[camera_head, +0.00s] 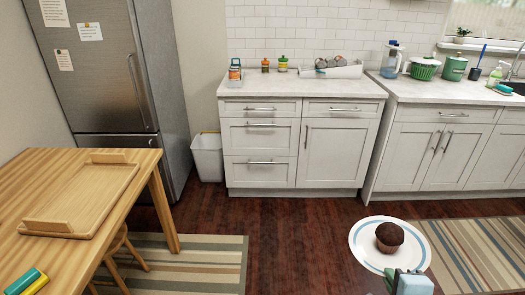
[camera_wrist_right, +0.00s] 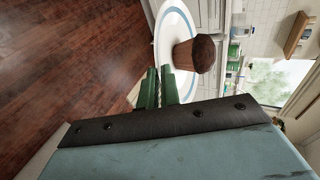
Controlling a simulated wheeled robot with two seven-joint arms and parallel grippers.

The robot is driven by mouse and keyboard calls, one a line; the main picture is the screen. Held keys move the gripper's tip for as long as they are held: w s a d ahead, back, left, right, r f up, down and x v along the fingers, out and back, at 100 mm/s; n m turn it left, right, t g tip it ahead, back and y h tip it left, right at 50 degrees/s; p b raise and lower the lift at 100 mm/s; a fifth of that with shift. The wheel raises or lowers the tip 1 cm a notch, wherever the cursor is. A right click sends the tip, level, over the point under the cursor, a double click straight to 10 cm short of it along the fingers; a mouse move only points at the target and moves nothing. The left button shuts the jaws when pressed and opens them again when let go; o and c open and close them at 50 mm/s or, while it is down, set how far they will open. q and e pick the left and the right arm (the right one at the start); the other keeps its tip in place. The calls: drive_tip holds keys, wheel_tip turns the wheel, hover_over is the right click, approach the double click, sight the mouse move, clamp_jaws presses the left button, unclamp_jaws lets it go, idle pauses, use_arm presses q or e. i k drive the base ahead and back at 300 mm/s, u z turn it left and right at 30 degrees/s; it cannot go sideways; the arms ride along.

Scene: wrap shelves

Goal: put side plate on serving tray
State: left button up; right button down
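The side plate (camera_head: 366,258), white with a blue ring, carries a brown muffin (camera_head: 390,236) near its middle. My right gripper (camera_head: 396,274) is at the plate's near edge and shut on its rim, holding it out in front of the floor. The right wrist view shows the green fingers (camera_wrist_right: 164,88) close together at the rim of the plate (camera_wrist_right: 164,36), with the muffin (camera_wrist_right: 196,54) beyond them. The wooden serving tray (camera_head: 98,192) lies empty on the wooden table at the left, well apart from the plate. My left gripper does not show.
The wooden table (camera_head: 128,170) has green and yellow items (camera_head: 25,282) at its near corner. A stool (camera_head: 122,248) stands partly under it. White cabinets (camera_head: 262,140), a bin (camera_head: 208,158) and a fridge (camera_head: 120,70) line the back. Open floor (camera_head: 290,240) lies between table and plate.

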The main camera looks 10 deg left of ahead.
sight(74, 201)
drive_tip(key=u, duration=0.1)
drive_tip(key=i, duration=1.35)
drive_tip(key=u, duration=0.75)
drive_tip(key=i, duration=1)
drive_tip(key=u, duration=1.65)
drive_tip(key=i, duration=0.75)
drive_tip(key=u, duration=0.75)
